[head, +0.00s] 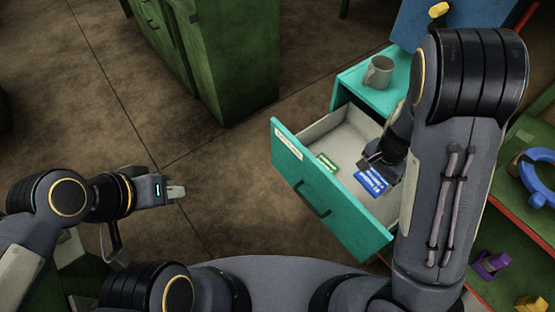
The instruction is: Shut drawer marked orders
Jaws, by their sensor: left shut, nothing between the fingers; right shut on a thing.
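The turquoise drawer (315,200) stands pulled out of its cabinet, with a dark handle (312,199) and a small pale label (288,144) on its front. The label is too small to read. My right gripper (371,164) is inside the open drawer, shut, at the edge of a blue packet (371,183) that it appears to hold. My arm hides the drawer's right side. A small green packet (327,164) lies on the drawer floor. My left gripper (178,192) is shut and empty, over the floor well left of the drawer.
A grey mug (379,72) stands on the turquoise cabinet top (352,86) behind the drawer. A green cabinet (235,60) stands at the back. Green shelving at the right holds a blue ring-shaped thing (538,170) and a purple thing (491,264). The floor left of the drawer is clear.

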